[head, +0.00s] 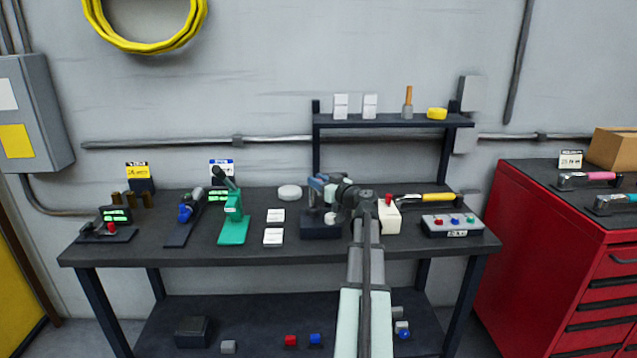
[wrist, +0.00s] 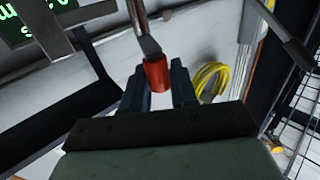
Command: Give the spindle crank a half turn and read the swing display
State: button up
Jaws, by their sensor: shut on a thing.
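In the wrist view, my gripper (wrist: 157,80) is shut on a red cylindrical knob (wrist: 156,75) at the end of a thin metal crank arm (wrist: 148,40). Part of a dark display with green characters (wrist: 25,22) shows at the top left; it is cut off and unreadable. In the head view, my gripper (head: 318,183) reaches in above a dark block-shaped device (head: 320,231) at the middle of the bench. The knob cannot be made out there, and my arm hides part of this area.
The dark bench (head: 150,253) holds a green press-like device (head: 234,222) and several small instruments to the left. A white box (head: 389,220) and a control box with coloured buttons (head: 452,225) stand right of my arm. A raised shelf (head: 392,122) is behind.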

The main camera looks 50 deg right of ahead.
jog(key=shift+w+a+m+h, duration=0.1)
jog(key=shift+a+m+h, duration=0.2)
jog(key=shift+h, duration=0.25)
jog(key=shift+a+m+h, duration=0.15)
jog(key=shift+m+h, duration=0.25)
jog(key=shift+h, duration=0.15)
grip_shut()
jog(key=shift+w+a+m+g+h, duration=0.15)
jog(key=shift+m+g+h, duration=0.25)
jog(key=shift+h, duration=0.3)
jog(key=shift+w+m+g+h, duration=0.1)
jog(key=shift+m+g+h, duration=0.2)
jog(key=shift+m+h, duration=0.3)
jog(key=o, duration=0.8)
grip_release()
jog(key=shift+s, duration=0.1)
jog(key=v, duration=1.3)
jog(key=shift+s+a+f, duration=0.1)
jog(key=shift+s+a, duration=0.15)
